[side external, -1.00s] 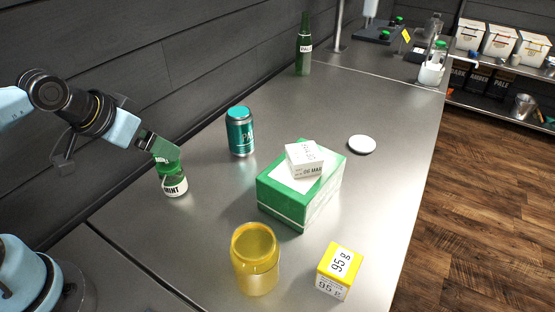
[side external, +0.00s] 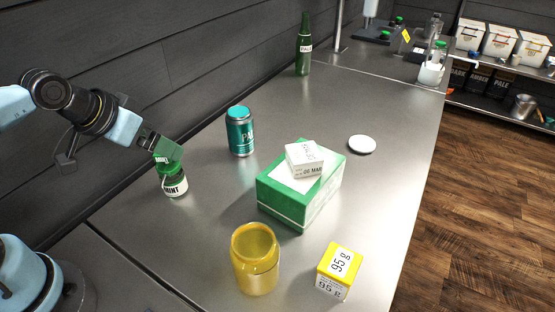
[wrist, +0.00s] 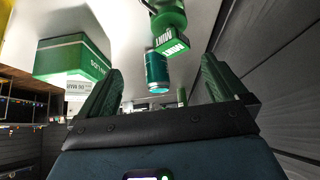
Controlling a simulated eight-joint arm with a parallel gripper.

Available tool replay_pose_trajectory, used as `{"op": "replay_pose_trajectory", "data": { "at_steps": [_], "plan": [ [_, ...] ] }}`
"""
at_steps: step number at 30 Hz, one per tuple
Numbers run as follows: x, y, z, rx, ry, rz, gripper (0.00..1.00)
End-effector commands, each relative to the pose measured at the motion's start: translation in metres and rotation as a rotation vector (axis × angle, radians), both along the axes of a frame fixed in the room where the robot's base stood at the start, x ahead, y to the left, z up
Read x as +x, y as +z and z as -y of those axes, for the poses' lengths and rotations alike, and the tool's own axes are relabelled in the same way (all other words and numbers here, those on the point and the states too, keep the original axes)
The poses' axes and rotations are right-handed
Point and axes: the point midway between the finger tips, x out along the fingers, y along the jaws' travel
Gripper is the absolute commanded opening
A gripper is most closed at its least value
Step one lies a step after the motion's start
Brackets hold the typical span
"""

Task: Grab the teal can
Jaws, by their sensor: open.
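The teal can (side external: 240,131) stands upright on the steel counter, near the dark wall, left of the green box. It also shows in the wrist view (wrist: 156,72), beyond and between my open fingers. My gripper (side external: 170,147) is open and empty, apart from the can, on its left in the side view. In the side view its fingers overlap the top of a green mint jar (side external: 173,184). In the wrist view the jar (wrist: 168,22) appears at the top, next to the can. Whether the fingers touch the jar cannot be told.
A green box (side external: 299,205) with a small white box (side external: 305,160) on top stands right of the can. A yellow jar (side external: 255,262) and a yellow box (side external: 339,270) stand in front. A white disc (side external: 362,145) and green bottle (side external: 304,48) are farther off.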

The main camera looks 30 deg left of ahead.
Motion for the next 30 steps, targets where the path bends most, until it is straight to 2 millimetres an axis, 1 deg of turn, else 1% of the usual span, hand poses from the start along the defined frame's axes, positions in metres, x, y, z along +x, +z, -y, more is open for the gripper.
{"op": "replay_pose_trajectory", "data": {
  "at_steps": [5,8,12,16,18,21,26,30],
  "plan": [
    [0.028,0.004,0.006,0.007,0.009,0.029,0.99],
    [0.052,0.005,0.012,0.010,0.018,0.058,0.99],
    [0.085,0.002,0.022,0.010,0.031,0.098,0.99],
    [0.109,-0.004,0.033,0.009,0.038,0.131,0.99],
    [0.118,-0.007,0.037,0.006,0.040,0.143,0.99],
    [0.126,-0.010,0.041,0.004,0.042,0.157,0.99],
    [0.132,-0.015,0.043,0.003,0.045,0.162,0.99],
    [0.141,-0.023,0.042,0.003,0.045,0.162,0.99]
  ]
}}
